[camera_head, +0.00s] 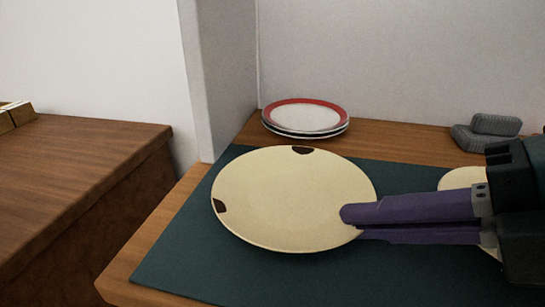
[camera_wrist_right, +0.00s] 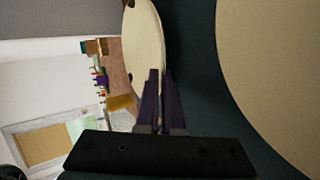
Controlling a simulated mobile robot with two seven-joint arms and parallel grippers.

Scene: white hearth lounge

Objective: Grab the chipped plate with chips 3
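The chipped plate (camera_head: 285,200) is cream and round, with two dark chips showing, one at its back rim and one at its left rim. Any chip under my fingers is hidden. My right gripper (camera_head: 352,225) reaches in from the right with purple fingers. One finger lies over the plate's right rim and the other passes beneath it, so the rim sits between them. In the right wrist view the fingers (camera_wrist_right: 157,75) are close together at the rim of the plate (camera_wrist_right: 143,40). My left gripper is not in view.
A dark green mat (camera_head: 180,262) covers much of the wooden table. Another cream plate (camera_head: 455,179) lies right, partly behind my gripper; it looms large in the wrist view (camera_wrist_right: 275,70). Red-rimmed stacked plates (camera_head: 305,117) and grey blocks (camera_head: 495,125) stand behind. A brown cabinet (camera_head: 85,165) is left.

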